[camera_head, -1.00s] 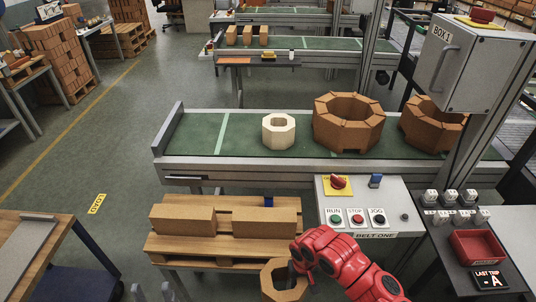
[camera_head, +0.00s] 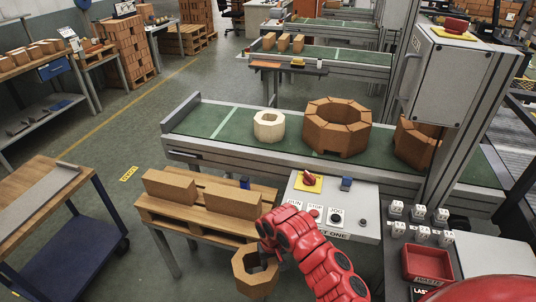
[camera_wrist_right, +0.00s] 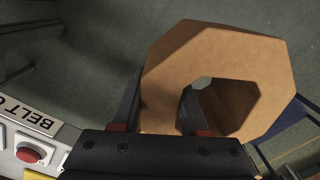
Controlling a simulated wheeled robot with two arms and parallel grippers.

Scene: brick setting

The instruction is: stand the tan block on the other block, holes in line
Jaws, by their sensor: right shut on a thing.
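The tan block (camera_head: 256,274) is an octagonal ring with a hole through it. My right gripper (camera_head: 268,262) is shut on its wall, and the block hangs in front of the wooden pallet table. In the right wrist view the tan block (camera_wrist_right: 215,65) fills the upper right, with one finger of my right gripper (camera_wrist_right: 160,110) outside the wall and one in the hole. The other block (camera_head: 268,126), a pale cream octagonal ring with a hole, stands on the green belt, well away from the held block. My left gripper is not in view.
Large brick rings (camera_head: 337,127) stand on the belt (camera_head: 215,122) right of the cream block. The control panel (camera_head: 330,205) with buttons stands right of the pallet table (camera_head: 165,207), which bears long bricks (camera_head: 170,186). A red tray (camera_head: 428,264) is at right.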

